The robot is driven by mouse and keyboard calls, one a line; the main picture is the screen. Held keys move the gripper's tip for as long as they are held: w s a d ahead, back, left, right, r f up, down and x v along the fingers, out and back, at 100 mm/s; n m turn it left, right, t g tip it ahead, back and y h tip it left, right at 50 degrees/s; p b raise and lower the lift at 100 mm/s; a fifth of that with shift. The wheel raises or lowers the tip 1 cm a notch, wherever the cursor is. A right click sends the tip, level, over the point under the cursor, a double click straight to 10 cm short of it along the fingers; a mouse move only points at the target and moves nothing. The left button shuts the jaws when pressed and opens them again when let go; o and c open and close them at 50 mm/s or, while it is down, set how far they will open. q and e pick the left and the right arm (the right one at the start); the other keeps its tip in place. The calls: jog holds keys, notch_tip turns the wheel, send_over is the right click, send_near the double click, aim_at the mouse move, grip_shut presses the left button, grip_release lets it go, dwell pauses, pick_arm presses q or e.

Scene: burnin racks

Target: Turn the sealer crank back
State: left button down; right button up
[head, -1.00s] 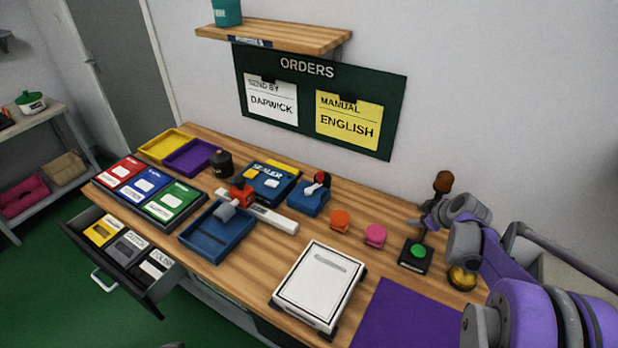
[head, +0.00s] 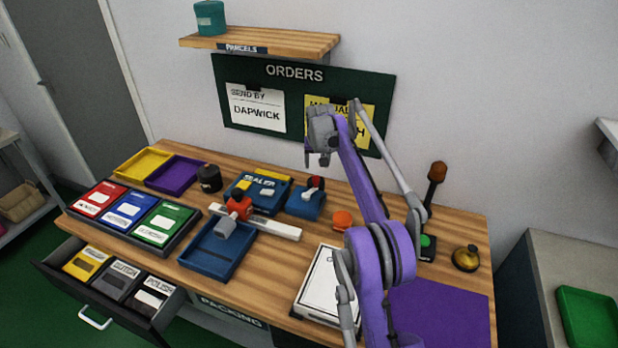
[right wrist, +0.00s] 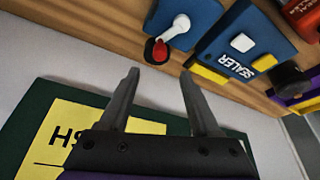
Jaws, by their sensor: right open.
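The sealer (head: 258,193) is a blue block at the back of the bench, with yellow and white parts on top. Beside it to the right is a blue box (head: 302,207) carrying the crank, a short white arm with a red knob (head: 317,182). In the right wrist view the white crank arm (right wrist: 176,28) ends in the red and black knob (right wrist: 156,51). My right gripper (head: 318,160) is open and empty, above and behind the crank. In the right wrist view its fingers (right wrist: 160,73) point toward the knob, apart from it. My left gripper is out of view.
An orange knob (head: 342,221) is to the right. The orders board (head: 215,95) hangs behind my gripper.

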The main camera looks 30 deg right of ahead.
aim_at(316, 177)
jog(key=x, duration=0.9)
jog(key=shift+f, duration=0.3)
grip_shut()
